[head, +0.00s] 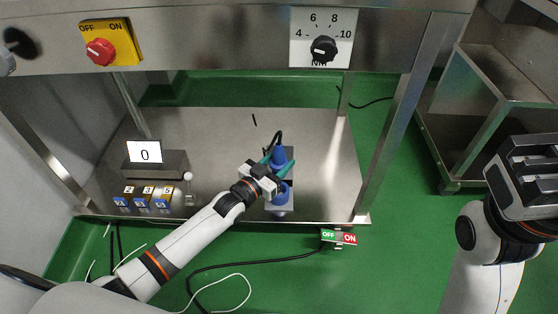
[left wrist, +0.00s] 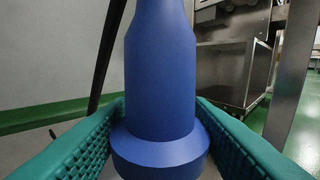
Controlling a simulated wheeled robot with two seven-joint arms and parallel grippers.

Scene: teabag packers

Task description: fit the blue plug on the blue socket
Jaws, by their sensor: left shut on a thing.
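The blue plug (head: 278,154), with a black cable at its far end, is held between the green fingers of my left gripper (head: 277,167). In the left wrist view the plug (left wrist: 160,85) fills the middle, with its wider collar low between the two ridged green pads. The blue socket (head: 282,194) sits on a grey plate on the steel shelf, just nearer than the gripper and partly behind its finger. I cannot tell whether plug and socket touch. My right gripper (head: 522,165) is at the far right, away from both; its fingertips are not clear.
A display reading 0 (head: 145,152), several numbered blue and yellow switches (head: 142,197) and a small lever (head: 188,180) stand left on the shelf (head: 215,130).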

